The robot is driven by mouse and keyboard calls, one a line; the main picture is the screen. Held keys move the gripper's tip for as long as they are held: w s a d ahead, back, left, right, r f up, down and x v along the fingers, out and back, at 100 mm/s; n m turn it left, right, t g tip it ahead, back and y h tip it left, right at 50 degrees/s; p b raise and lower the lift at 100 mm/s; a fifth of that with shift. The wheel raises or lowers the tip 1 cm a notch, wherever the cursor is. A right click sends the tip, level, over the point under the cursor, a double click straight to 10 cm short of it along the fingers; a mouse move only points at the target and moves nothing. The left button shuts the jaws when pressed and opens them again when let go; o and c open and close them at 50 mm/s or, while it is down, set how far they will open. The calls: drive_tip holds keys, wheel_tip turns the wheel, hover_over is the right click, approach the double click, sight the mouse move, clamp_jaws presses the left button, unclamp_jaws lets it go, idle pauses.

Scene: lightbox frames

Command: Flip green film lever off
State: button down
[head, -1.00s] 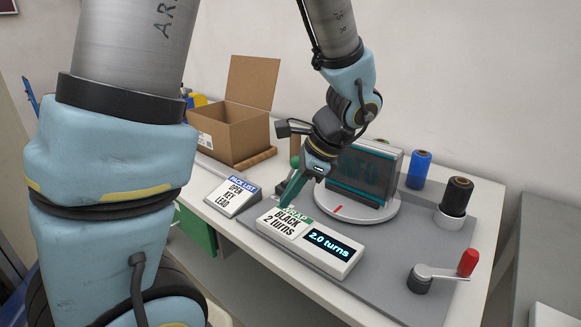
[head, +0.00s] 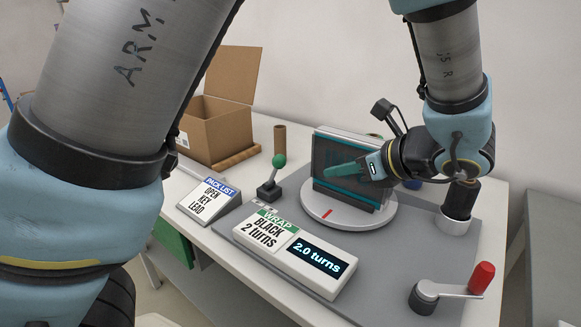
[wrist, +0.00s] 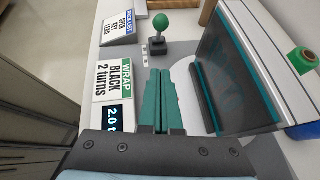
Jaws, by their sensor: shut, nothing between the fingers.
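The green film lever has a green ball knob (head: 279,160) on a short stem above a small black base (head: 268,191). It leans slightly to the right in the head view and stands beyond the fingertips in the wrist view (wrist: 161,21). My gripper (head: 327,172) is shut and empty, its teal fingers pointing left in front of the film-wrapped panel. The fingertips (wrist: 164,72) are apart from the lever, to its right in the head view. A white turntable (head: 315,207) with a red mark carries the dark wrapped panel (head: 336,150).
A wrap display (head: 318,262) reads "BLACK 2 turns" and "2.0 turns". A red-handled crank (head: 480,278), a black film roll (head: 461,195) and an open cardboard box (head: 210,130) are around. Grey mat (head: 395,262) is bare at front right.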

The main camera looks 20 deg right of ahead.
drive_tip(key=p, duration=0.3)
approach(275, 171)
wheel_tip(275, 171, down, 2)
drive_tip(key=w, duration=0.1)
drive_tip(key=shift+w+a+p, duration=0.1)
drive_tip(key=shift+w+p, duration=0.3)
drive_tip(key=shift+w, duration=0.45)
drive_tip(key=shift+r, duration=0.1)
